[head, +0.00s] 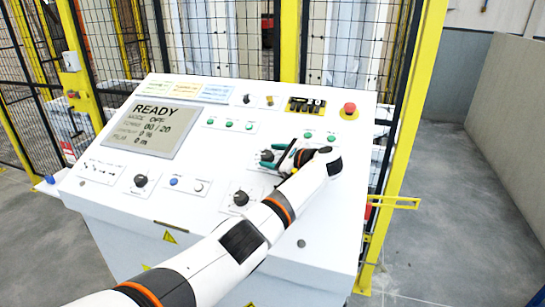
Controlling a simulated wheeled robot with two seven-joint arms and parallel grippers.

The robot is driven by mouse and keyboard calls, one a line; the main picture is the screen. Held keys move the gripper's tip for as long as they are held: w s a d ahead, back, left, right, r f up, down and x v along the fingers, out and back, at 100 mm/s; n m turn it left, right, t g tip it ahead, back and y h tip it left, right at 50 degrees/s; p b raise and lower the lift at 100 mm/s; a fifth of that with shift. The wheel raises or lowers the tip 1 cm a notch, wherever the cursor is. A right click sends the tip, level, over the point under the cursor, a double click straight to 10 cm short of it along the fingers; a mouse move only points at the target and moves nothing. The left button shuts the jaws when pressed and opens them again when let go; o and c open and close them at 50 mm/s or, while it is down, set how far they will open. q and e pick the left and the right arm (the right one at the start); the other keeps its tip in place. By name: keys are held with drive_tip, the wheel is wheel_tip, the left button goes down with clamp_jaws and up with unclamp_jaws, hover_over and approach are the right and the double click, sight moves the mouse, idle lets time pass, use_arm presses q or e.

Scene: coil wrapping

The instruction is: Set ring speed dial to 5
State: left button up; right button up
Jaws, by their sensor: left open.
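A sloped white control panel (205,150) fills the middle of the head view. My left arm reaches over it from the lower left, and my left gripper (279,157) is open at the panel's right half. A black dial (266,156) sits at the fingertips; I cannot tell whether they touch it. Another black dial (240,198) is below it, beside my forearm, and a third dial (140,181) is at lower left. The dial labels and scale numbers are too small to read, so I cannot tell which one is ring speed or its setting. My right gripper is out of view.
A red emergency button (349,109) is at the upper right, with small switches and green buttons (308,134) nearby. A yellow-framed mesh fence (405,100) stands behind. Grey floor (455,220) is clear at right.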

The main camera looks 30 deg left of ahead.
use_arm(q)
drive_tip(key=b+v, duration=0.2)
drive_tip(key=v, duration=0.9)
drive_tip(key=shift+d+r, duration=0.1)
drive_tip(key=shift+d, duration=0.25)
